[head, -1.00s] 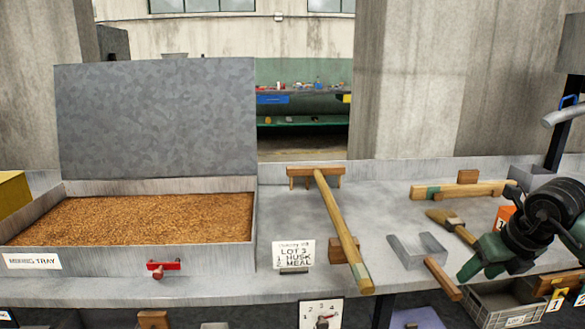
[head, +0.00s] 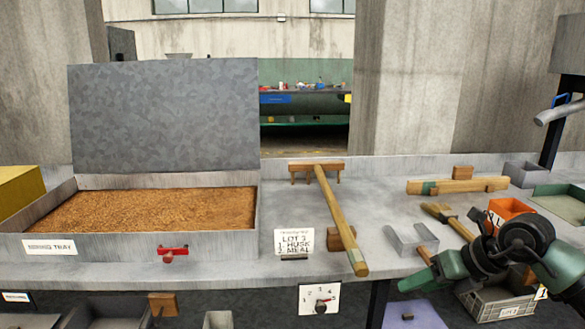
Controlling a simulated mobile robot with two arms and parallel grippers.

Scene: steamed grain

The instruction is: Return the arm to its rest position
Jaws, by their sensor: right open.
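My right gripper (head: 418,284) is at the lower right of the head view, green and black, with its arm coming in from the right edge. Its fingers point left and down in front of the bench's front edge, and I see nothing held in it. The wooden handle of a scoop (head: 404,241) passes close behind the fingertips. My left gripper is not in the head view.
A metal mixing tray (head: 110,262) of brown grain with a raised lid stands at left. A wooden rake (head: 340,220), a brush (head: 440,212), a card (head: 294,242) and an orange bin (head: 507,210) are on the bench. A grey crate (head: 490,302) sits below.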

